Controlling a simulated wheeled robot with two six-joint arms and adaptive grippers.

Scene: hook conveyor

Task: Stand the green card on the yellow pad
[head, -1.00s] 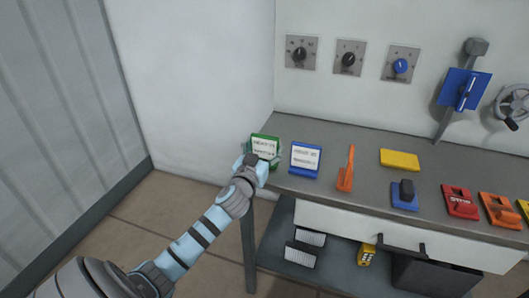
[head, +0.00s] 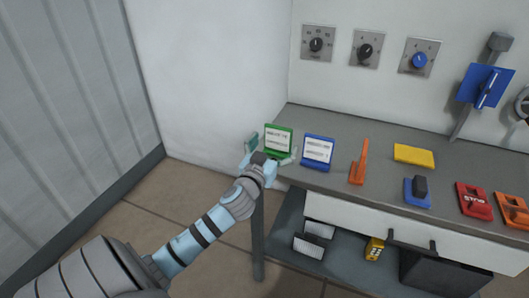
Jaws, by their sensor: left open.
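The green card (head: 278,141) stands upright, leaning back slightly, at the left end of the grey bench, with white text panels on its face. The yellow pad (head: 414,155) lies flat and bare further right on the bench, toward the back. My left gripper (head: 270,151) is open at the green card, with one finger to the left of the card and the other near its lower right edge. I cannot tell whether the fingers touch the card. My right gripper is not in view.
A blue card (head: 317,153) stands just right of the green one. An orange upright piece (head: 359,163) and a blue block with a dark knob (head: 418,192) stand between there and red switches (head: 473,199). The bench (head: 340,127) is clear along the back.

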